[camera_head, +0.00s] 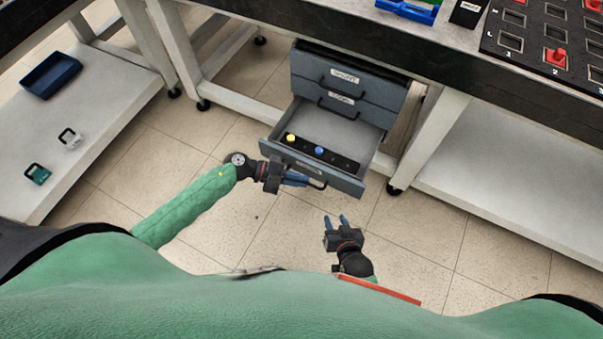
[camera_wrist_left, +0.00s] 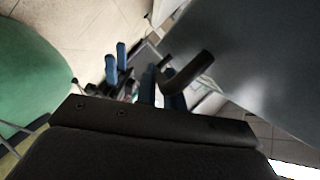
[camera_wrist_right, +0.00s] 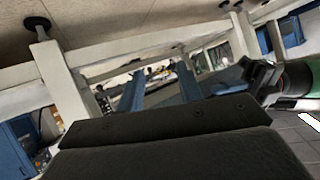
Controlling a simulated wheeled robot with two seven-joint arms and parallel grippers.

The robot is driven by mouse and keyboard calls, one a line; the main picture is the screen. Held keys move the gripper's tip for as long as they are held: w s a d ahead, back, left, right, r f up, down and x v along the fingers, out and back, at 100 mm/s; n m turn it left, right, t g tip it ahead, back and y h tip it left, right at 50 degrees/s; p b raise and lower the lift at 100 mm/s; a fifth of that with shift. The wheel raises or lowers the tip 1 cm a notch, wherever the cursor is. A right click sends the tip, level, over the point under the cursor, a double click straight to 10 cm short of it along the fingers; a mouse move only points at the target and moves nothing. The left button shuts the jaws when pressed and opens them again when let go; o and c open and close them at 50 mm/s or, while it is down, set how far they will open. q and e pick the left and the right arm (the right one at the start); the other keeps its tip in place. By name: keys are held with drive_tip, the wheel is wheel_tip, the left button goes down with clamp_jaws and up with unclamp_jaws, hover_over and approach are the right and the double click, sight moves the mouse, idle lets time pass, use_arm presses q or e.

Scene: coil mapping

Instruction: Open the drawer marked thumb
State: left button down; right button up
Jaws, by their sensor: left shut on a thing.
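A grey drawer cabinet (camera_head: 345,62) stands under the workbench. Its lowest drawer (camera_head: 335,178) is pulled out; the upper drawers (camera_head: 333,90) are closed. The labels on the drawer fronts are too small to read surely. My left gripper (camera_head: 303,181) is shut on the black handle of the lowest drawer, and that handle (camera_wrist_left: 190,76) also shows in the left wrist view. The open drawer holds a black strip (camera_head: 335,157) with a yellow knob (camera_head: 291,138) and a blue knob (camera_head: 319,151). My right gripper (camera_head: 335,220) is open and empty, in front of the drawer and apart from it.
The white bench leg (camera_head: 428,140) stands close to the right of the open drawer. A low white shelf (camera_head: 100,120) at left carries a blue tray (camera_head: 50,75) and small handled items. The tiled floor (camera_head: 410,235) in front is clear. A black board (camera_head: 545,40) lies on the bench.

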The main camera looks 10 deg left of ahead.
use_arm(q)
drive_tip(key=shift+s+a, duration=0.25)
drive_tip(key=shift+s, duration=0.15)
use_arm(e)
drive_tip(key=s+f+g, duration=0.2)
drive_tip(key=s+f, duration=0.1)
drive_tip(key=f, duration=0.2)
drive_tip(key=shift+s+d, duration=0.25)
drive_tip(key=shift+s, duration=0.15)
use_arm(q)
drive_tip(key=c, duration=1.5)
unclamp_jaws()
